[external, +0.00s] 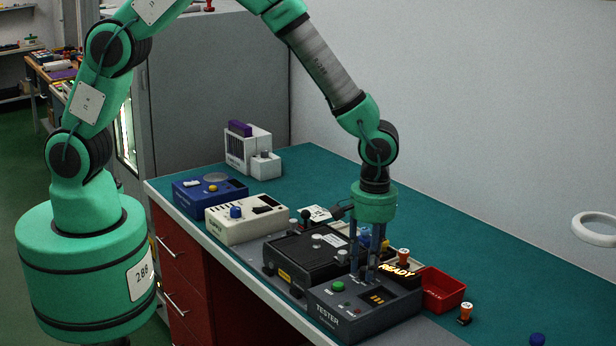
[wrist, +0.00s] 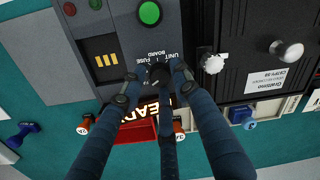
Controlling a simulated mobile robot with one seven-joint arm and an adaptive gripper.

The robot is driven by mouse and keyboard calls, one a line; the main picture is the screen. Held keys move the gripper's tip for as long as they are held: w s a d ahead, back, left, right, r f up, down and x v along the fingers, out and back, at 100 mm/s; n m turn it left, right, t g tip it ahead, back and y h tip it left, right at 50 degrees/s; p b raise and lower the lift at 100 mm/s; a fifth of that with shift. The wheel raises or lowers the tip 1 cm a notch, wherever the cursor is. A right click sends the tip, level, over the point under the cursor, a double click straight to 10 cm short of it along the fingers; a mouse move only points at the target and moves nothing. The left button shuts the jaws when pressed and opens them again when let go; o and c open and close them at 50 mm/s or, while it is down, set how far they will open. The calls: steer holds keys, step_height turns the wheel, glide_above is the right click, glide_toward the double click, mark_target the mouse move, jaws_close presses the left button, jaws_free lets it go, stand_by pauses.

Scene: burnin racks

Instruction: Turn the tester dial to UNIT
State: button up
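The dark grey tester (external: 345,318) stands at the front of the green bench, with a green button (external: 338,286) and a lit READY sign (external: 396,271). My gripper (external: 364,278) points straight down over its panel. In the wrist view the black dial (wrist: 160,72) is beside the printed words UNIT, FUSE and BOARD. My gripper's dark fingers (wrist: 156,82) are spread around the dial, with a gap visible at the sides. One finger partly covers the dial, so I cannot tell where it points or whether any finger touches it.
A black drive recorder (external: 308,252) with knobs stands close beside the tester. A cream unit (external: 246,224) and a blue unit (external: 209,192) stand farther left. The bench's right part is mostly clear.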

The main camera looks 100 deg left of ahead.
jaws_close()
